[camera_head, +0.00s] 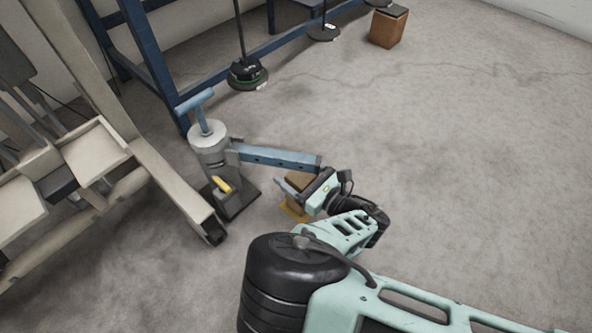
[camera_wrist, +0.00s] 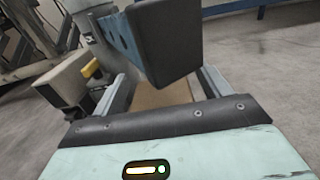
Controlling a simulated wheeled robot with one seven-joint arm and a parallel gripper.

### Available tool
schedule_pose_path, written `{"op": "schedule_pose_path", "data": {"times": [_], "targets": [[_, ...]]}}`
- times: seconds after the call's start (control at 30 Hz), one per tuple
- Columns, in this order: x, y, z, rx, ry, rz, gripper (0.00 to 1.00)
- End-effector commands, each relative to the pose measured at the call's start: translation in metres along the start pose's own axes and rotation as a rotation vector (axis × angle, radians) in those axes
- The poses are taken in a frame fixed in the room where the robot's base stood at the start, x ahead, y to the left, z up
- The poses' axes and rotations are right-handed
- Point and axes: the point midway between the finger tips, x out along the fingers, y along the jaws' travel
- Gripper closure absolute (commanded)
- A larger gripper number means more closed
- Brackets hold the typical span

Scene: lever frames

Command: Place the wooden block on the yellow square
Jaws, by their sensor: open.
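The wooden block (camera_head: 298,184) stands on the yellow square (camera_head: 290,209), under the free end of a blue lever beam (camera_head: 278,157). Only the near edge of the square shows in the head view. My gripper (camera_head: 300,181) is open at the block, its fingers apart. In the wrist view the block (camera_wrist: 162,96) shows between my two fingers (camera_wrist: 163,82), partly hidden by the dark beam end (camera_wrist: 168,40) above it. I cannot tell whether the fingers touch the block.
The beam joins a grey cylinder stand (camera_head: 208,143) with a blue handle, on a dark base plate. A beige wheeled frame (camera_head: 165,183) is at the left. A blue rack (camera_head: 152,60) and a brown box (camera_head: 386,30) are at the back. The floor at the right is clear.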

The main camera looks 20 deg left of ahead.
Motion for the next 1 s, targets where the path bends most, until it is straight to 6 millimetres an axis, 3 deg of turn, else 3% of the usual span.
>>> {"op": "schedule_pose_path", "data": {"times": [0.53,0.7,1.0], "targets": [[-0.103,-0.001,0.002,-0.001,0.007,-0.001,0.24],[-0.116,0.0,0.0,0.0,0.005,-0.001,0.24],[-0.118,0.0,-0.001,0.0,0.003,0.0,0.24]]}}
